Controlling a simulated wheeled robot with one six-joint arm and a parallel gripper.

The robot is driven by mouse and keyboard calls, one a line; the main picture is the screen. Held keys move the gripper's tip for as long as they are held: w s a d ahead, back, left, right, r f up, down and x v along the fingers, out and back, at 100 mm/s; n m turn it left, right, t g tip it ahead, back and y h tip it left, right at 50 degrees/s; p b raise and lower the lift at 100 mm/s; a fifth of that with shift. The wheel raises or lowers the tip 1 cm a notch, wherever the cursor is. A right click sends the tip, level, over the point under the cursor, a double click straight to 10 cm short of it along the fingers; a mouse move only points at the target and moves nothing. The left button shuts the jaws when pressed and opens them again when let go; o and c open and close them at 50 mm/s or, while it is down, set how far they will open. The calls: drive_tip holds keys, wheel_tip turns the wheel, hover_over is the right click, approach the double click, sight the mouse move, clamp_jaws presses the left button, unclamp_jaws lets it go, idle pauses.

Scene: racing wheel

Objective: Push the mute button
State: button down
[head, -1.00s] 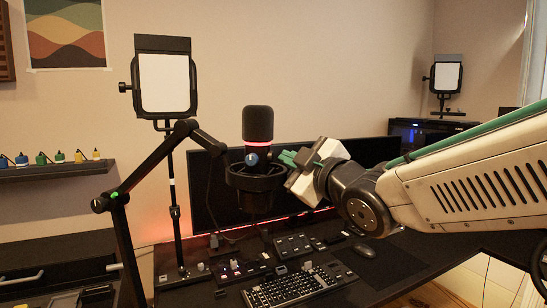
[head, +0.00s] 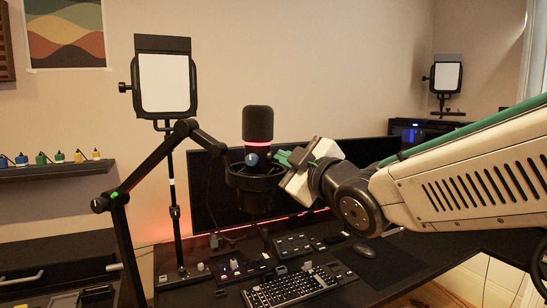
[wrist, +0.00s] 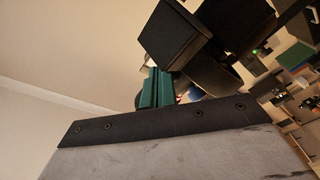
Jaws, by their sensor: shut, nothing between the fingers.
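A black microphone (head: 257,122) with a glowing red ring hangs in a shock mount (head: 252,182) at mid-picture in the head view. A round blue-grey button (head: 251,159) sits on its front below the ring. No mute label is readable. My gripper (head: 280,157) has green fingertips, shut and empty, just right of the button. They point left toward it, and a small gap seems to show. In the wrist view the green fingers (wrist: 157,88) reach toward dark microphone parts (wrist: 172,35). The button is mostly hidden there, so contact cannot be judged.
A boom arm (head: 150,167) holds the microphone from the left. A light panel (head: 164,82) stands behind it. A dark monitor (head: 215,195) is behind the microphone, and a keyboard (head: 290,287) and control boxes (head: 293,244) lie on the desk below.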

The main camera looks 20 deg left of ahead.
drive_tip(key=shift+d, duration=0.1)
idle(0.4)
drive_tip(key=shift+d, duration=0.35)
drive_tip(key=w+d, duration=0.1)
drive_tip(key=d, duration=0.5)
drive_tip(key=shift+w, duration=0.2)
drive_tip(key=shift+f, duration=0.15)
idle(0.4)
